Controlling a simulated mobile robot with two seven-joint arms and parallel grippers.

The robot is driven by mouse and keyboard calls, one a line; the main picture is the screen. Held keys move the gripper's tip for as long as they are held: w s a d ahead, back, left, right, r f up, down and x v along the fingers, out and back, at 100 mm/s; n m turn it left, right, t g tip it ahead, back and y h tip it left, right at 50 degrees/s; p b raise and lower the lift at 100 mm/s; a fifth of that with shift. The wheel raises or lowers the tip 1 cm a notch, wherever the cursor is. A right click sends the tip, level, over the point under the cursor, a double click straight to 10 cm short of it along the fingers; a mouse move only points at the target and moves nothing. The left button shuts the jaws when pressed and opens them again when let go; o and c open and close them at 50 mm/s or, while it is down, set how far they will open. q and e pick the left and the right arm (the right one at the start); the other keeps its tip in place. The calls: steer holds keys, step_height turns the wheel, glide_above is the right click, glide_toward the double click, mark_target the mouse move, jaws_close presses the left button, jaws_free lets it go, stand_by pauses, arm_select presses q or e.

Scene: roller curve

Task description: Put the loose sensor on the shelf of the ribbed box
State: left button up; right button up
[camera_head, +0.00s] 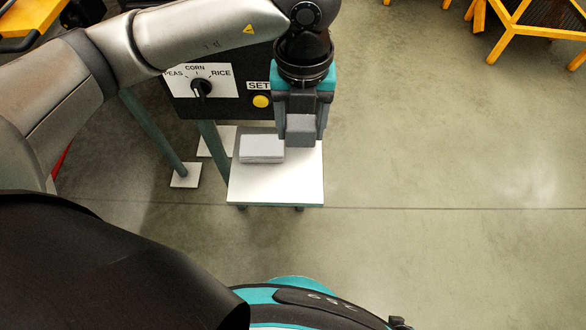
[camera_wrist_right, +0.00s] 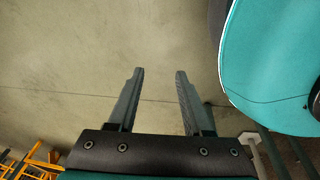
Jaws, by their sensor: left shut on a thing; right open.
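My left gripper (camera_head: 301,138) points down above the right part of a small white-topped stand (camera_head: 276,185). It is shut on a grey block (camera_head: 301,125), which its fingers partly cover; I cannot tell for sure that this is the loose sensor. A light grey box (camera_head: 262,148) lies on the stand just left of the gripper. I cannot make out ribs on it or a separate shelf. My right gripper (camera_wrist_right: 158,73) is open and empty over bare floor in the right wrist view.
A dark panel (camera_head: 228,104) with a PEAS, CORN, RICE dial (camera_head: 201,88) and a yellow SET button (camera_head: 261,101) stands behind the stand, close to my left gripper. Yellow frames (camera_head: 520,28) are at the top right. The floor right of the stand is clear.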

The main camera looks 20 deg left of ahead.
mark_target(301, 139)
arm_select(q)
step_height(301, 139, down, 11)
steer(key=b, duration=0.3)
steer(key=shift+r, duration=0.2)
steer(key=shift+f+b, duration=0.65)
steer(key=shift+f, duration=1.85)
arm_select(e)
steer(key=w+a+r, duration=0.5)
steer(key=w+a, duration=0.1)
steer(key=w, duration=0.1)
steer(key=shift+a+r+y, duration=0.15)
steer(key=shift+y, duration=0.15)
arm_select(q)
steer(key=shift+f, duration=0.15)
arm_select(e)
steer(key=shift+w, duration=0.2)
arm_select(q)
steer(key=o, duration=1.4)
arm_select(e)
steer(key=shift+a+r, duration=0.1)
steer(key=shift+r, duration=0.05)
arm_select(q)
steer(key=shift+r+p, duration=1.95)
steer(key=shift+r, duration=4.2)
arm_select(e)
steer(key=s+d+f, duration=0.4)
steer(key=s+f, duration=0.1)
steer(key=s, duration=0.1)
steer(key=shift+d+f, duration=0.2)
steer(key=shift+d, duration=0.2)
